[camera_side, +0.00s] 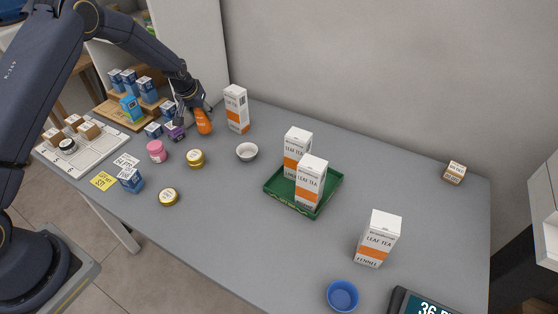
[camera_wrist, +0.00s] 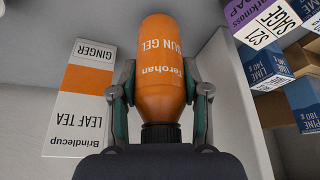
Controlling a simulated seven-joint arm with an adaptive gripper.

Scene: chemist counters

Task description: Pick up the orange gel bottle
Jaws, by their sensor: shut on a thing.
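The orange gel bottle (camera_wrist: 163,66) lies between the two fingers of my gripper (camera_wrist: 160,92) in the wrist view, with its dark cap toward the palm. The fingers touch it on both sides and are shut on it. In the side view the orange bottle (camera_side: 204,121) shows at the back left of the counter, below my gripper (camera_side: 193,109), and looks slightly tilted. I cannot tell whether its base touches the counter.
A leaf tea carton (camera_side: 236,108) stands close right of the bottle. A purple box (camera_side: 175,131) and blue boxes (camera_side: 168,108) are close left. A pink jar (camera_side: 156,151), yellow tin (camera_side: 195,158) and white bowl (camera_side: 247,151) stand in front.

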